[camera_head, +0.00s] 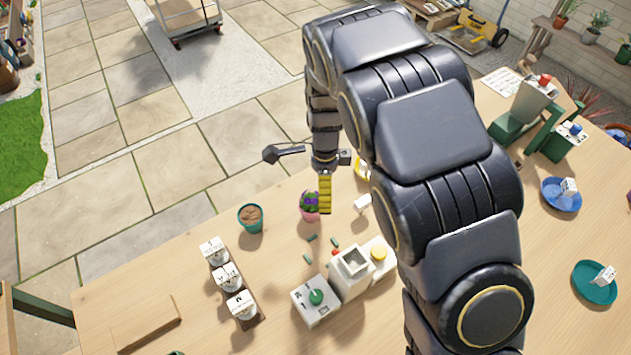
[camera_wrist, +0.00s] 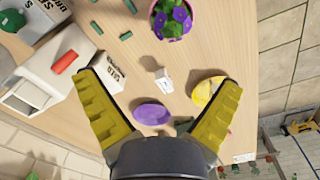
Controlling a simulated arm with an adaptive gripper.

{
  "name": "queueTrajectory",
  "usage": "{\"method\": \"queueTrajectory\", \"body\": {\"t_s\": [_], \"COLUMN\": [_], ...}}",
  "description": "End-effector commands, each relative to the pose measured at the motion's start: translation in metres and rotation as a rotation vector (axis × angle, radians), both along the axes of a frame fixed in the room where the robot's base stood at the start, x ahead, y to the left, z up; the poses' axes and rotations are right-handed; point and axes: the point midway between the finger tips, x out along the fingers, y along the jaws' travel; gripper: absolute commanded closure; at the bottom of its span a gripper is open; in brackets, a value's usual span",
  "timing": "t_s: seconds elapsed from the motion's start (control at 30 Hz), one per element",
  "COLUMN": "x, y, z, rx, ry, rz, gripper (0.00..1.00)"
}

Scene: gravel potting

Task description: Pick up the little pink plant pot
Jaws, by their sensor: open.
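The little pink plant pot (camera_head: 311,216) stands upright on the wooden table in the head view, with purple flowers and green leaves above its rim. In the wrist view its flowers (camera_wrist: 172,17) show at the top edge, with the pot mostly hidden under the leaves. My gripper (camera_head: 325,208) points down just right of the plant in the head view, apart from it as far as I can tell. In the wrist view the yellow fingers of my gripper (camera_wrist: 158,82) are spread wide with nothing held, and the plant lies beyond their tips.
A teal pot of soil (camera_head: 251,218) stands left of the plant. A white device with a green knob (camera_head: 316,297) and small green cylinders (camera_head: 312,238) lie nearer. A purple saucer (camera_wrist: 152,114), a yellow saucer (camera_wrist: 203,92) and a white tag (camera_wrist: 163,80) show below the plant in the wrist view.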

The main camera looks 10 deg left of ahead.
Motion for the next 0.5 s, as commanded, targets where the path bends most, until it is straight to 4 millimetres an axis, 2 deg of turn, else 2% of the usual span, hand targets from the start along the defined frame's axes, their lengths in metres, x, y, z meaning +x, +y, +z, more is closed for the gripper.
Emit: {"method": "queueTrajectory", "body": {"t_s": [0.03, 0.07, 0.2, 0.5], "x": [0.001, 0.002, 0.006, 0.006], "y": [0.011, 0.015, 0.031, 0.032], "z": [-0.015, -0.021, -0.037, -0.066], "rx": [0.002, 0.003, 0.014, 0.015], "ry": [0.004, 0.003, -0.009, -0.007], "rz": [-0.042, -0.066, -0.137, -0.154], "gripper": [0.05, 0.05, 0.05, 0.05]}}
